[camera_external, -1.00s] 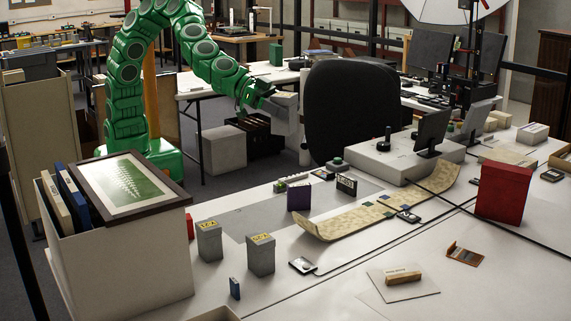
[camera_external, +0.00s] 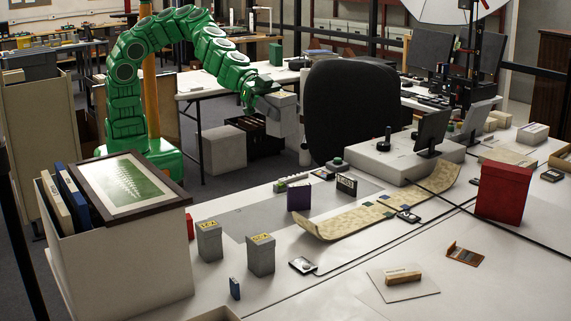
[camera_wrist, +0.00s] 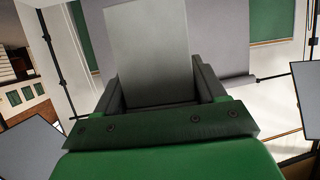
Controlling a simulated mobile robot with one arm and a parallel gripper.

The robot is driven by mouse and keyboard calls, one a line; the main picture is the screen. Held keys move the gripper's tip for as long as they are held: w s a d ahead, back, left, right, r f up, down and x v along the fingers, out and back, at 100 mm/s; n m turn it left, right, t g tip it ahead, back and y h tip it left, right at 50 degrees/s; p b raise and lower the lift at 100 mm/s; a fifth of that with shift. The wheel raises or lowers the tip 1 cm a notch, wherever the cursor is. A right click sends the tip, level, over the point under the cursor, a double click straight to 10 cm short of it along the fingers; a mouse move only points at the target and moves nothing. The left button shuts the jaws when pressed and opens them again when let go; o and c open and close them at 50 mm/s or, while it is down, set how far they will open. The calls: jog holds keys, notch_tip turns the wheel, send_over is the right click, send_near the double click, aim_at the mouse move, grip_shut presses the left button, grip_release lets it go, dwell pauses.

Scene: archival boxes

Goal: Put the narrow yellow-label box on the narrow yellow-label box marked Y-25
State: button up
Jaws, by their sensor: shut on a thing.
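A grey box with a yellow label (camera_external: 281,120) is held by my gripper (camera_external: 264,96), raised in the air left of the black chair. My gripper is shut on it; its grey surface fills the space between the jaws in the wrist view (camera_wrist: 150,48). Two narrow grey boxes with yellow labels on top stand upright on the white table: one at left (camera_external: 209,244) and one nearer and to its right (camera_external: 261,258). Their label marks are too small to read surely, so I cannot tell which is Y-25. The held box is apart from both.
A framed fern picture (camera_external: 130,184) lies on a large pale bin at left. The black chair (camera_external: 350,110) stands behind the table.

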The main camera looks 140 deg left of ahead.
jog(key=shift+w+d+r+m+h, duration=0.2)
jog(key=shift+w+d+m+h, duration=0.2)
jog(key=shift+d+m+h, duration=0.35)
jog(key=s+d+f+m+g+h, duration=0.1)
jog(key=s+d+m+g+h, duration=0.8)
jog(key=m+h, duration=0.5)
send_over(260, 237)
jog(key=shift+f, duration=10.5)
jog(key=shift+w+f+t, duration=0.1)
jog(key=shift+f+t, duration=0.2)
jog(key=shift+f, duration=1.3)
jog(key=shift+f, duration=0.1)
